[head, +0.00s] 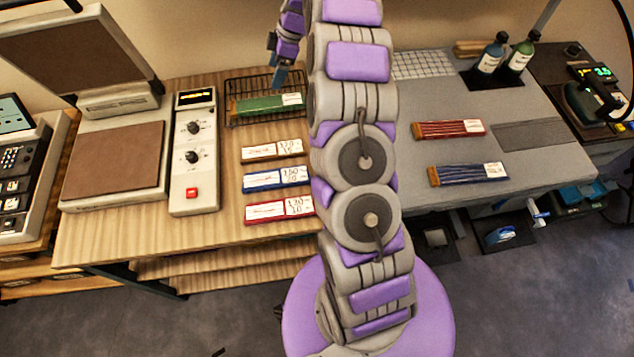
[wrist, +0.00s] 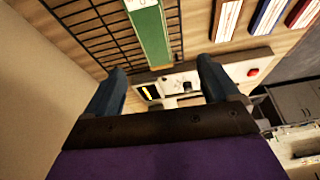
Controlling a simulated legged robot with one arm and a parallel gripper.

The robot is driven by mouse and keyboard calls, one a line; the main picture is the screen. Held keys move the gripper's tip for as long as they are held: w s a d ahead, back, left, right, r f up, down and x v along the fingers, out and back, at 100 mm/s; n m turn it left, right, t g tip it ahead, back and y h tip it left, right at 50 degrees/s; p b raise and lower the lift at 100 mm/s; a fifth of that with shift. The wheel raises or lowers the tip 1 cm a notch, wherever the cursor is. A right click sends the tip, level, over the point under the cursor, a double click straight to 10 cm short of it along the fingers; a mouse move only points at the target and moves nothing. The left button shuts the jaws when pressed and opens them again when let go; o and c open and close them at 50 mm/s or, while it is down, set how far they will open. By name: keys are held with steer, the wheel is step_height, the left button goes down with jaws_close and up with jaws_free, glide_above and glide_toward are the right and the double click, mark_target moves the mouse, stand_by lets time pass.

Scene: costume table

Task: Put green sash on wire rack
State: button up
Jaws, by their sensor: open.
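The green sash (head: 262,105), a folded green strip with a white label, lies on the black wire rack (head: 232,86) at the back of the wooden table. In the wrist view the green sash (wrist: 151,40) lies lengthwise along the grid of the wire rack (wrist: 98,38). My gripper (head: 277,62) is above the back of the rack, near the labelled end of the sash. The wrist view shows my gripper (wrist: 160,78) with its two fingers spread and nothing between them. The sash appears apart from the fingers.
Brown, blue and red labelled strips (head: 276,179) lie in front of the rack. A control box (head: 193,150) and a press (head: 115,160) stand left. A red bundle (head: 448,129) and a blue bundle (head: 467,173) lie on the grey table, with bottles (head: 488,60) behind.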

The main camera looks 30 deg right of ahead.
steer(key=s+a+r+m+g+h, duration=0.1)
steer(key=s+a+r+m, duration=0.1)
steer(key=s+a+r, duration=0.45)
steer(key=s+a+r+m+g, duration=0.1)
steer(key=s+a+r+m, duration=0.25)
steer(key=s+a, duration=0.6)
steer(key=s+m+g+h, duration=0.1)
steer(key=s+m+h, duration=0.2)
steer(key=s, duration=2.8)
steer(key=m, duration=0.4)
steer(key=shift+f+m, duration=0.1)
steer(key=shift+m, duration=0.15)
